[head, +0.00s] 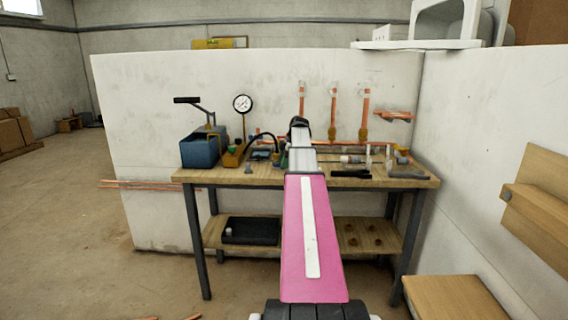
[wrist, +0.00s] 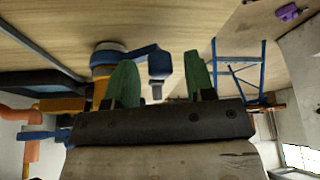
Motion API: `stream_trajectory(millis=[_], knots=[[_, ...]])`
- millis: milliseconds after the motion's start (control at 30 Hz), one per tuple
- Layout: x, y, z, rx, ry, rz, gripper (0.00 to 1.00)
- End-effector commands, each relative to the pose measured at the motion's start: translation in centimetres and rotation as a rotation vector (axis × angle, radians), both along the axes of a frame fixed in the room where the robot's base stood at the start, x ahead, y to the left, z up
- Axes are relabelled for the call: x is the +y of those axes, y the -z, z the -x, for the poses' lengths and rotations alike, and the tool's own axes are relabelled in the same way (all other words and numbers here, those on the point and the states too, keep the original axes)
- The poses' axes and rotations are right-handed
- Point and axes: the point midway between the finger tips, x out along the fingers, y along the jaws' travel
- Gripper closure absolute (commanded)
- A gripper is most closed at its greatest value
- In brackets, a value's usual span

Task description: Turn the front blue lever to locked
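In the wrist view a blue lever (wrist: 135,56) runs right from a pale round hub (wrist: 108,50) on a yellow-orange body (wrist: 101,78), ending in a downturned tip. My gripper (wrist: 158,78) is open, with one green finger on each side of the lever's end. The left finger overlaps part of the lever and body; I cannot tell whether it touches. Another blue piece (wrist: 42,135) shows at the lower left, and I cannot tell if it is a second lever. In the head view my pink arm covers the bench's middle and hides the fingertips and the lever.
The wooden workbench (head: 400,181) holds a blue tank (head: 201,149), a pressure gauge (head: 242,103) and black-handled tools (head: 351,173). Copper pipes (head: 333,105) rise against the white wall behind. A wooden stool or box (head: 452,297) stands at the lower right.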

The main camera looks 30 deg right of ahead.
Motion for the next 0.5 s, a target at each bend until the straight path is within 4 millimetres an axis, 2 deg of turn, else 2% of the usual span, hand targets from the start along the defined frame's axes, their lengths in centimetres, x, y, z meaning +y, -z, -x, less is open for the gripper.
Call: stream_trajectory(millis=[267, 367, 500], knots=[[-0.1, -0.3, 0.0, 0.0, 0.001, 0.0, 0.5], [-0.6, -1.2, 0.1, 0.0, 0.001, 0.0, 0.5], [-1.5, -3.5, 0.2, -0.001, 0.002, 0.001, 0.5]])
